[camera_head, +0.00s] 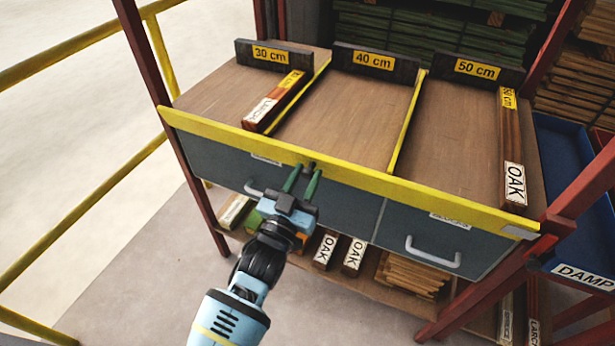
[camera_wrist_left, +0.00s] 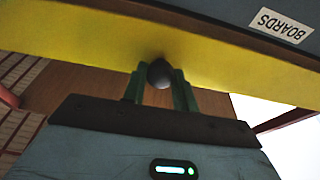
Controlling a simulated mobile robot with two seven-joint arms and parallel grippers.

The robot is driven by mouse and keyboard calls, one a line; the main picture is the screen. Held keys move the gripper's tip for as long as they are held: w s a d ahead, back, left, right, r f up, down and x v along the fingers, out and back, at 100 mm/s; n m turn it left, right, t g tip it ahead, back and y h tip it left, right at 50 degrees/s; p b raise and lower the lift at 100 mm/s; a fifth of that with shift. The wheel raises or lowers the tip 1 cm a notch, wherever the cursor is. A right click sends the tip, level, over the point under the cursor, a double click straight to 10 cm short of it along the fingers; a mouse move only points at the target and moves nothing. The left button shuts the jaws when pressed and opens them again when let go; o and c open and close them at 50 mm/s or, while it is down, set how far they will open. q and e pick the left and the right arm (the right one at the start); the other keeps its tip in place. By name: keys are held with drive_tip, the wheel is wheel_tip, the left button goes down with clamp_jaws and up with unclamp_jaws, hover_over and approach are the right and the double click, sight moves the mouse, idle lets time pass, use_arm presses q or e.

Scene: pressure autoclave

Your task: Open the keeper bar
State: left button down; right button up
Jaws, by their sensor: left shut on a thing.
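The keeper bar (camera_head: 400,188) is a long yellow bar that runs along the front edge of the wooden bench top, closed across all the lanes. A dark round knob (camera_head: 311,166) sits on it left of its middle. My left gripper (camera_head: 304,173) reaches up to the bar from below, its green fingers shut on the knob. In the left wrist view the dark knob (camera_wrist_left: 160,73) sits between the fingertips, against the yellow bar (camera_wrist_left: 225,75). The bar's right end lies by a pale metal piece (camera_head: 520,232) near the red post. My right gripper is not in view.
Behind the bar, lanes marked 30 cm, 40 cm (camera_head: 374,60) and 50 cm hold a LARCH board (camera_head: 275,100) and an OAK board (camera_head: 512,150). Grey drawers (camera_head: 440,240) with handles sit below. Red posts and a yellow railing (camera_head: 75,45) flank the bench.

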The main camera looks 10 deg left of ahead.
use_arm(q)
drive_tip(key=t+b, duration=0.1)
drive_tip(key=b, duration=0.1)
drive_tip(key=f+t+h+b, duration=0.1)
drive_tip(key=b, duration=0.2)
drive_tip(key=f+t+b, duration=0.1)
drive_tip(key=t+b, duration=0.1)
drive_tip(key=b, duration=0.1)
drive_tip(key=shift+s+a+f, duration=0.1)
drive_tip(key=shift+s+f, duration=0.1)
drive_tip(key=shift+s, duration=0.2)
